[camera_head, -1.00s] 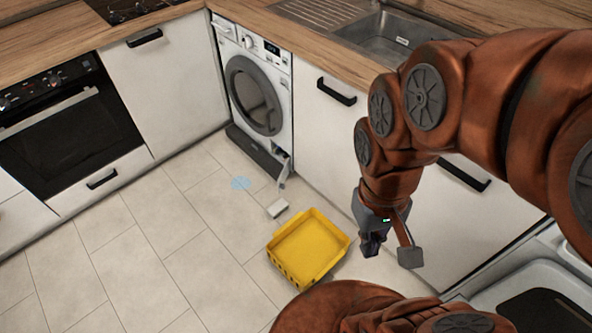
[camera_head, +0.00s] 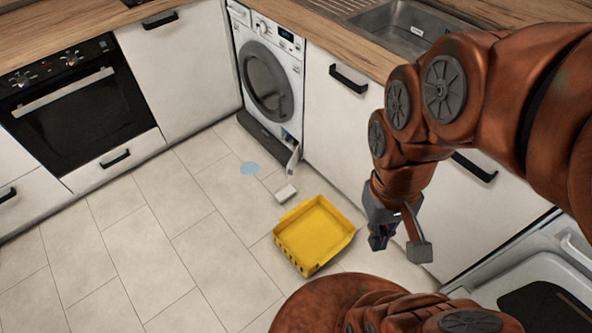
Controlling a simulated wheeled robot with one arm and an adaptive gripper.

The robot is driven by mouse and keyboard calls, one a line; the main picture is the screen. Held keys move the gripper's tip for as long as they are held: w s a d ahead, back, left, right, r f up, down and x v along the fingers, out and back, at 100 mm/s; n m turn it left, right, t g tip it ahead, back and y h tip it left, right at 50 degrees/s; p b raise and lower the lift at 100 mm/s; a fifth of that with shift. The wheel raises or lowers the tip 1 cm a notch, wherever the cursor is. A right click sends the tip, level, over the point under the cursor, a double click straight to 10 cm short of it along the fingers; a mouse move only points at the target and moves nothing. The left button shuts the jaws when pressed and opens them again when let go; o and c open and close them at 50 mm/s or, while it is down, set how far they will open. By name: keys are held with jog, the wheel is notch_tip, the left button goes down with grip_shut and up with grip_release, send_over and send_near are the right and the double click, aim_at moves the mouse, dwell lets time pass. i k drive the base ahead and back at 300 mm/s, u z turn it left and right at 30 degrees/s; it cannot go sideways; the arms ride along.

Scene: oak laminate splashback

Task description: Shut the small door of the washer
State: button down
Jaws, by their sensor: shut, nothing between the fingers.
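The washer (camera_head: 278,88) is white with a round dark door and stands under the counter in the corner. Its small door (camera_head: 294,159) is a narrow white flap at the lower right of its front. The flap stands open, sticking out towards the floor, with a small opening beside it. My gripper (camera_head: 378,243) hangs pointing down at the right, in front of the white cabinets, shut and empty. It is well apart from the small door, to its right and nearer to me.
A yellow crate (camera_head: 347,244) stands on the floor between my gripper and the washer. A small white block (camera_head: 286,193) and a light blue patch (camera_head: 250,168) lie on the tiles in front of the washer. The floor at left is clear.

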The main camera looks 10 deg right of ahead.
aim_at(295, 157)
jog(key=k, duration=0.4)
jog(key=u, duration=0.85)
jog(key=i, duration=0.75)
jog(key=u, duration=0.2)
